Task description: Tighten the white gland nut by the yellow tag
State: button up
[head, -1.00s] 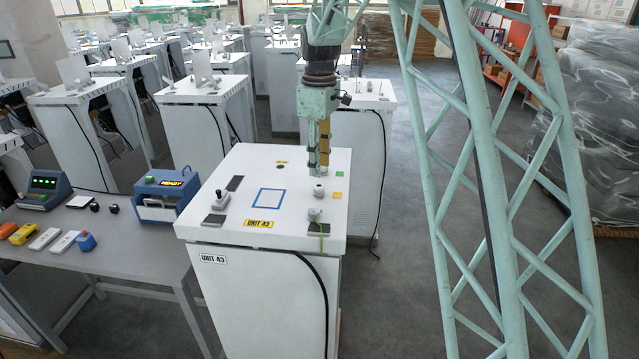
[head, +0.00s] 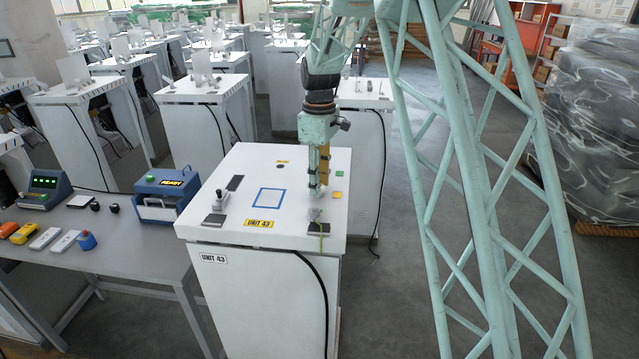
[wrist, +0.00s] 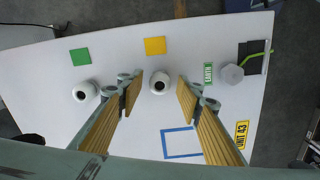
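The yellow tag (wrist: 155,46) lies flat on the white cabinet top; it also shows in the head view (head: 337,194). A white round gland nut (wrist: 160,82) with a dark centre sits beside it. My gripper (wrist: 159,91) is open, with its two wood-coloured finger pads on either side of this nut. A gap shows between the nut and each pad, and I cannot tell the height of the tips. In the head view my gripper (head: 317,193) points down beside the yellow tag and hides the nut.
A second white nut (wrist: 86,92) sits by a green tag (wrist: 80,57), close to the left finger. A grey round fitting (wrist: 231,75) stands near a green label (wrist: 208,73) and a dark block with a green cable. The blue square outline (head: 270,198) is bare.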

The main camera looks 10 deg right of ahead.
jog(key=shift+c, duration=0.7)
jog(key=c, duration=0.7)
jog(key=shift+m, duration=0.5)
jog(key=m+b, duration=0.1)
jog(key=m, duration=0.9)
jog(key=shift+a+m+b, duration=0.1)
jog(key=shift+m+b, duration=0.2)
jog(key=shift+b, duration=0.05)
jog(key=m, duration=0.6)
jog(key=shift+m+b, duration=0.3)
jog(key=shift+m, duration=2.9)
